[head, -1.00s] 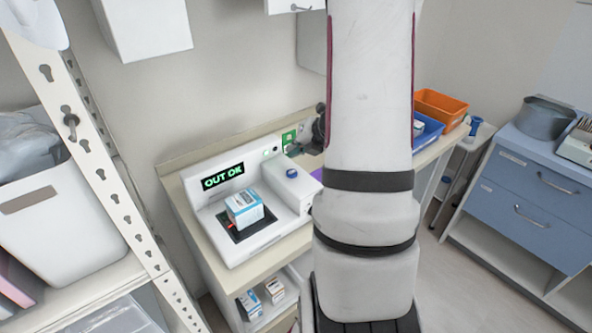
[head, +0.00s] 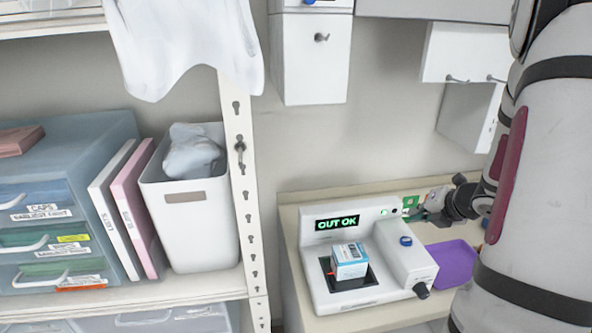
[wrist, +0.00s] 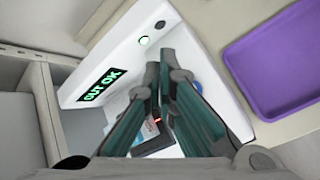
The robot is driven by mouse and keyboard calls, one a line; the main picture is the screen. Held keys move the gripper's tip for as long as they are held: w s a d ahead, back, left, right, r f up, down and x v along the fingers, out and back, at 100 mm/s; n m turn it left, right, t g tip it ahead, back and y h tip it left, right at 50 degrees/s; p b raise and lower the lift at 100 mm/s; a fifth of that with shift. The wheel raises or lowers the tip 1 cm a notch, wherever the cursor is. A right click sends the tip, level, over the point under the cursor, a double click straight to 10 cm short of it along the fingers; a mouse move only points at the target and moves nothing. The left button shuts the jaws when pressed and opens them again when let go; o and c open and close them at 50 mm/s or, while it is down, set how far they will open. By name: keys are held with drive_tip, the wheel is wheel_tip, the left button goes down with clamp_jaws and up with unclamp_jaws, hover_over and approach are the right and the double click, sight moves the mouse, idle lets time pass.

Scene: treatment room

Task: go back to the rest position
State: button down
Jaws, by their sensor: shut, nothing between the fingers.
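My gripper (head: 424,213) is above the back right of the white scanner device (head: 408,262), near the wall. In the wrist view my gripper (wrist: 165,60) shows its two fingers close together over the device, with nothing held. A blue and white box (head: 349,262) sits on the dark scan plate of the device. The display (head: 337,222) reads "OUT OK" in green.
A purple tray (head: 452,262) lies on the counter right of the device. A shelf at left holds a white bin (head: 193,240), binders (head: 133,215) and a drawer unit (head: 68,160). White cabinets (head: 312,60) hang on the wall above.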

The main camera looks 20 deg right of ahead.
drive_tip(key=a+r+n+g+y, duration=0.1)
drive_tip(key=a+r+n+y, duration=0.1)
drive_tip(key=a+r+n, duration=0.45)
drive_tip(key=a+r+n+y, duration=0.2)
drive_tip(key=a+r+n, duration=0.1)
drive_tip(key=a+n, duration=0.65)
drive_tip(key=a+r+n+g+y, duration=0.1)
drive_tip(key=a+r+n, duration=0.45)
drive_tip(key=a, duration=0.55)
drive_tip(key=s+a+r+n+h, duration=0.2)
drive_tip(key=s+a+n, duration=0.2)
drive_tip(key=s+n, duration=0.3)
drive_tip(key=s+a+r+n+g+h, duration=0.1)
drive_tip(key=s+a+r+n, duration=0.2)
drive_tip(key=s+n, duration=0.5)
drive_tip(key=a+n, duration=0.1)
drive_tip(key=n, duration=0.9)
drive_tip(key=shift+g+h, duration=0.3)
drive_tip(key=shift+h, duration=0.1)
